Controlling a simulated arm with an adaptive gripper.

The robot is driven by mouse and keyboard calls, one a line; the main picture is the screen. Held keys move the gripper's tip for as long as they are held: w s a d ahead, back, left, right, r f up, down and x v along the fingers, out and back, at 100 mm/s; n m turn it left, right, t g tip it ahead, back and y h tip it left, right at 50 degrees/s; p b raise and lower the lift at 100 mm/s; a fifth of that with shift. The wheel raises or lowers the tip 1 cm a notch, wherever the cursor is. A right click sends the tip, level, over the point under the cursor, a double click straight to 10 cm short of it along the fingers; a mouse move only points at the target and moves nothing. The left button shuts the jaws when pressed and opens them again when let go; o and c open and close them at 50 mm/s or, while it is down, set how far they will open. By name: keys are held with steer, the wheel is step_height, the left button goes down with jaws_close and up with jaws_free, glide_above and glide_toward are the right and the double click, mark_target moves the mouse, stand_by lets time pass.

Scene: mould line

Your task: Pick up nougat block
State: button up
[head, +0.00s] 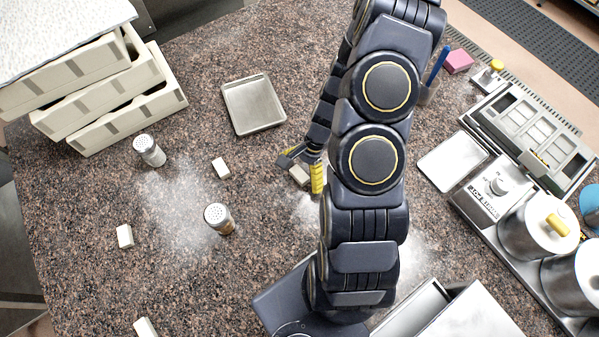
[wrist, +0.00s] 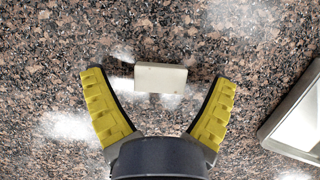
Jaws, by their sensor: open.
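My gripper (head: 303,168) is open, with yellow-padded fingers, low over the speckled counter in the head view. In the wrist view my gripper (wrist: 161,80) has its fingers spread to either side of a pale nougat block (wrist: 160,78). The block lies flat, with a clear gap to each finger, near the fingertip level. In the head view a small block (head: 298,175) shows partly between the fingers. Other pale blocks lie on the counter: one left of the gripper (head: 220,168), one further left (head: 125,236), and one at the bottom edge (head: 145,327).
A shallow metal tray (head: 230,100) lies behind the gripper; a tray edge (wrist: 270,132) shows at right in the wrist view. Two shakers (head: 149,150) (head: 219,218) stand at left. Stacked cream trays (head: 115,125) fill the upper left. A scale (head: 490,190) and metal pots (head: 535,230) stand right.

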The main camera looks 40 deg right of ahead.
steer(key=c, duration=1)
steer(key=shift+r, duration=0.15)
